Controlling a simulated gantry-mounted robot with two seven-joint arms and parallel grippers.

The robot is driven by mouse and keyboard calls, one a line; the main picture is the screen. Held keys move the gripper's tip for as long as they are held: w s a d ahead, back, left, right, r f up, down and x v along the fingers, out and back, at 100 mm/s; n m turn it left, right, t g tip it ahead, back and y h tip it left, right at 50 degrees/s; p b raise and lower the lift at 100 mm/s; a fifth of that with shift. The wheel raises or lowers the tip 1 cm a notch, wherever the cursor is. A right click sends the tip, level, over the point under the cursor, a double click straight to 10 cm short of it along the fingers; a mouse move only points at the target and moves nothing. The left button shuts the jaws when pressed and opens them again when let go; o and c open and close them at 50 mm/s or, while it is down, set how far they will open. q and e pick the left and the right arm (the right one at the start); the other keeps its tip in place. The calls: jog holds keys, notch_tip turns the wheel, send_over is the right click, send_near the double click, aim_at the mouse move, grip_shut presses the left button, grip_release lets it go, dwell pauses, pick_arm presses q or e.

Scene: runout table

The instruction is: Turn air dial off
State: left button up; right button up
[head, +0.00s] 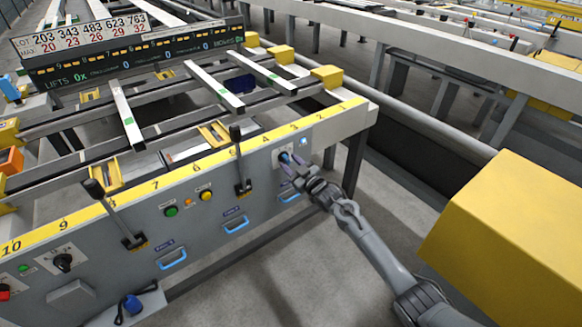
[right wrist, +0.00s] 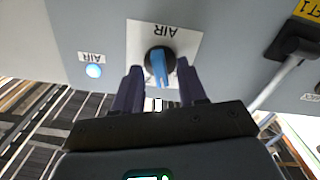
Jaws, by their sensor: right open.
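The air dial (right wrist: 159,65) is a round dark knob with a blue handle, on a white plate marked AIR that appears upside down in the right wrist view. Its blue handle points roughly up and down in that view. My right gripper (right wrist: 158,86) is open, with one dark finger on each side of the handle; whether either finger touches it I cannot tell. In the head view the right gripper (head: 292,170) is at the panel's right part and partly covers the dial (head: 283,157). A blue AIR light (right wrist: 93,71) glows beside the dial. My left gripper is not in view.
The grey control panel (head: 205,222) carries levers (head: 240,165), a green button (head: 171,211), a yellow button (head: 206,196) and blue handles (head: 236,223). A lever with a yellow label (right wrist: 295,40) stands beside the dial. A large yellow box (head: 510,220) is at right.

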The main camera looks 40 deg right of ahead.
jog(key=shift+w, duration=0.15)
grip_shut()
